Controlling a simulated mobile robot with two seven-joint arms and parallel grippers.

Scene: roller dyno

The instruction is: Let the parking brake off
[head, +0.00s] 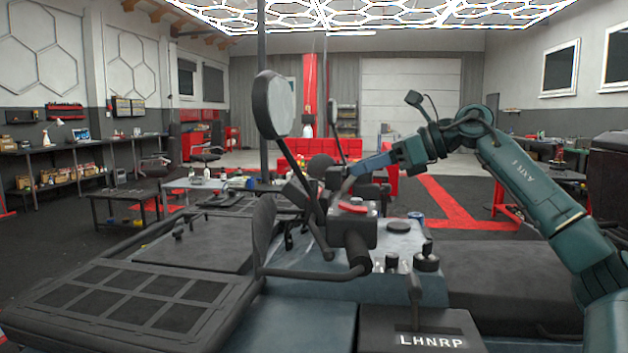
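The vehicle's handlebar has a black control housing (360,232) with a red part (352,207) on top and a dark grip (357,256) at its near end. I cannot tell for sure which part is the parking brake; a dark lever (300,200) slants beside the housing. My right gripper (346,188) reaches in from the right, just above and behind the housing, with its fingers pointing down and left. Its fingertips are small and partly hidden, so I cannot tell whether it is open or touches anything. My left gripper is not in view.
A round mirror (274,105) on a stalk rises left of the handlebar. Black knobs (426,258) and a gear selector panel marked LHNRP (425,338) sit nearer. A black rack (140,297) fills the front left. Benches and red furniture stand farther back.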

